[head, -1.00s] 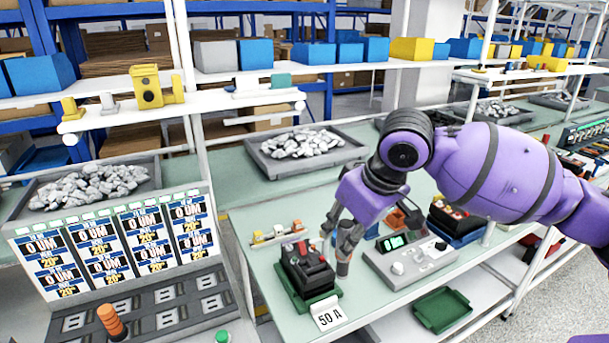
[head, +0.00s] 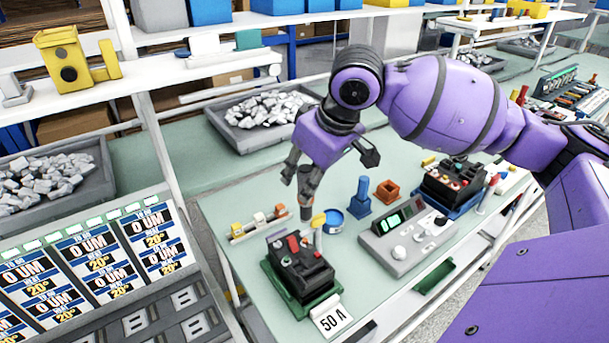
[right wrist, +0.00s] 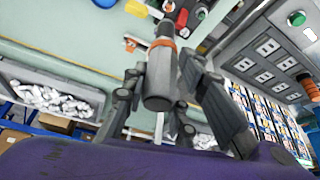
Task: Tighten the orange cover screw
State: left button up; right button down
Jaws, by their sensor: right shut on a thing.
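My right gripper (head: 306,183) is shut on a dark grey cylindrical tool with an orange band (head: 307,207). The tool points down, behind the black breaker (head: 305,268) in the head view. In the right wrist view the tool (right wrist: 159,80) stands between the fingers, its orange band toward the far end. The breaker has red parts on top and sits in a green holder (head: 318,299). A yellow-topped post (head: 318,221) shows close beside the tool's lower end; I cannot tell whether they touch. I cannot make out the orange cover screw. My left gripper is not in view.
A grey test unit with a green display (head: 400,243) stands right of the breaker. Between them and behind are a blue round container (head: 332,222), a blue post (head: 361,197) and an orange box (head: 387,191). A small rack (head: 257,226) stands left.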

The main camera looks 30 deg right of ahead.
jog(key=shift+w+r+p, duration=0.15)
jog(key=shift+r+p, duration=0.3)
jog(key=shift+p, duration=0.05)
notch_tip(320, 180, down, 3)
jog(key=shift+r, duration=0.1)
notch_tip(320, 180, down, 2)
jog(key=shift+f, duration=1.2)
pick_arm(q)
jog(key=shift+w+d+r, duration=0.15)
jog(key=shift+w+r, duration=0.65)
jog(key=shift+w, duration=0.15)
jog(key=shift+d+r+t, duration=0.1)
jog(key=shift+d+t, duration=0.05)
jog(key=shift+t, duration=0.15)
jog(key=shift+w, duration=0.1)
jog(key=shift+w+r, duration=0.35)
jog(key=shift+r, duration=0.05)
